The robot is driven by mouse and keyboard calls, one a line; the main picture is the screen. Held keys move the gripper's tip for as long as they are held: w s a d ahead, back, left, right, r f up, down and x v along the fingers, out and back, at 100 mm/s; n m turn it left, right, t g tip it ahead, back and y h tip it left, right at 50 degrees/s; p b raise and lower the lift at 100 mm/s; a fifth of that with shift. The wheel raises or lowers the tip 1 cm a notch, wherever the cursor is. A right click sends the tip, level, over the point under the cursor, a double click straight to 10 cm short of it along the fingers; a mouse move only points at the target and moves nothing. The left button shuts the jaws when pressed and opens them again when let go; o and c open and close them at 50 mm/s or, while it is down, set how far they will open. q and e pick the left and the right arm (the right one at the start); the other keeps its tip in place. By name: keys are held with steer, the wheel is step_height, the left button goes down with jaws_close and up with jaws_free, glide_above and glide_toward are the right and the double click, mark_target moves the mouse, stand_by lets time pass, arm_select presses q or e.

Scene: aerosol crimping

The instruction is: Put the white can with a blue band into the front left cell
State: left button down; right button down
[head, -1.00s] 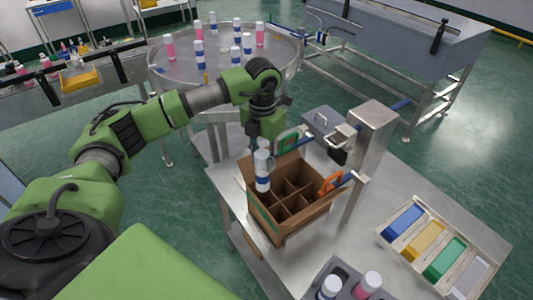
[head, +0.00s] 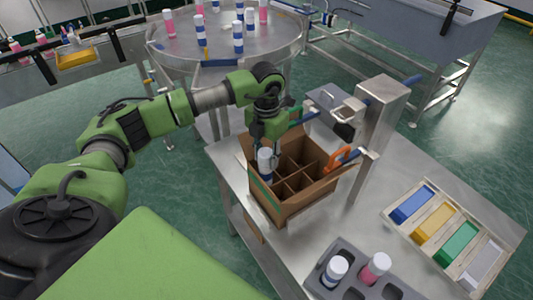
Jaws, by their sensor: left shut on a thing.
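The white can with a blue band (head: 265,163) is upright at the left side of the open cardboard box (head: 310,201), close to its left wall. My left gripper (head: 267,143) is above the box with its fingers pointing down, shut on the can's upper part. The can's lower end is at or just inside the divider tops; I cannot tell exactly which left cell it is over or how deep it is. The other cells that I can see look empty. My right gripper is not in view.
An orange-handled tool (head: 340,158) and a metal post (head: 377,130) stand close to the box's right side. A grey tray (head: 350,261) with a blue-banded can and a pink can is in front. Colored bins (head: 434,235) lie right. A round table (head: 220,64) holds several cans behind.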

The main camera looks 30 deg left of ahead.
mark_target(267, 168)
arm_select(q)
step_height(267, 168, down, 2)
steer(key=shift+f+b, duration=0.1)
steer(key=shift+b, duration=0.4)
steer(key=shift+f+b, duration=0.9)
steer(key=shift+f, duration=0.55)
steer(key=c, duration=1.4)
jaws_free()
steer(key=shift+c, duration=0.2)
step_height(267, 168, up, 12)
steer(key=shift+d, duration=0.15)
